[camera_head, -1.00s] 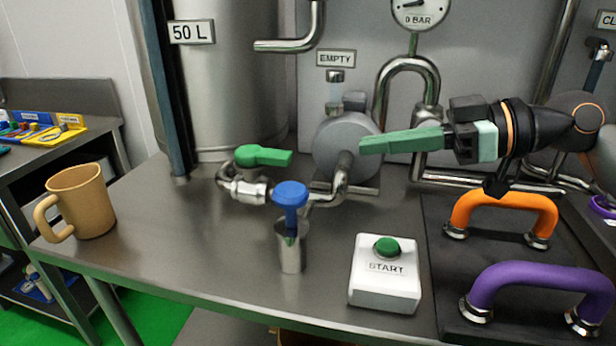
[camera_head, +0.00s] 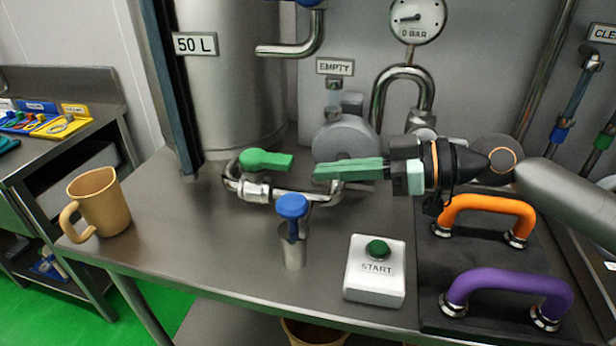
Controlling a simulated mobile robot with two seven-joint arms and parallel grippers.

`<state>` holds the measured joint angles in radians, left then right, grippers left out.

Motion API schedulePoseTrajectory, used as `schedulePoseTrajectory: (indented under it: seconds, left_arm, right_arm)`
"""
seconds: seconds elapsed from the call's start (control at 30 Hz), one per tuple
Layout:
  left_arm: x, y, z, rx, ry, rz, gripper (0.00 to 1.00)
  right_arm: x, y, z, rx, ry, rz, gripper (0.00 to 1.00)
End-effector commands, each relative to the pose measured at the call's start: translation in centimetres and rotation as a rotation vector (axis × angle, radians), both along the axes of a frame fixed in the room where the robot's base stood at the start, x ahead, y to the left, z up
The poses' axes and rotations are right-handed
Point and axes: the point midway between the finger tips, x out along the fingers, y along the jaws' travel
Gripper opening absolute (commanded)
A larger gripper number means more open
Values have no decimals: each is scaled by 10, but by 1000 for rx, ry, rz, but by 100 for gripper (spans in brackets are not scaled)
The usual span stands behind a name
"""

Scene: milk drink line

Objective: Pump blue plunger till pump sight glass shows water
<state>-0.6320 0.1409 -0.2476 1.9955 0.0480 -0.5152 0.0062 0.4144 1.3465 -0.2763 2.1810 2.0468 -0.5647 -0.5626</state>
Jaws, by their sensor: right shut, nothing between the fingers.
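The blue plunger (camera_head: 292,207) stands raised on its rod above a small steel cylinder (camera_head: 293,250) on the steel bench. The pump (camera_head: 345,140) is a grey round body behind it, with a sight glass (camera_head: 333,95) on top under a label reading EMPTY (camera_head: 335,67). The glass looks pale, and I cannot make out water in it. My right gripper (camera_head: 318,173) is shut and empty, its green fingers pointing left. It is in front of the pump, behind and right of the plunger in the picture, and apart from it. My left gripper is not in view.
A green-handled valve (camera_head: 266,160) sits on the pipe left of the plunger. A white START box (camera_head: 375,285) stands to the right. Orange (camera_head: 487,205) and purple (camera_head: 510,285) handles lie farther right. A tan mug (camera_head: 100,203) stands left, with bare bench between.

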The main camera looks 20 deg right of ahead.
Motion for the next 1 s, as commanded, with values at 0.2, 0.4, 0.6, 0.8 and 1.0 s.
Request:
schedulePoseTrajectory:
  seconds: [0.2,0.4,0.6,0.8,1.0]
  left_arm:
    - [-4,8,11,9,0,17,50]
    - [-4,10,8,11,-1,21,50]
    - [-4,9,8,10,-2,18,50]
    - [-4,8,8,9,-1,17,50]
    - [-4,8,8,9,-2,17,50]
  right_arm:
    - [14,22,-2,4,-4,4,0]
    - [21,33,-28,-2,6,1,0]
    - [21,33,-47,-2,2,2,0]
    - [21,33,-50,-2,0,2,0]
    - [21,33,-50,-2,0,2,0]
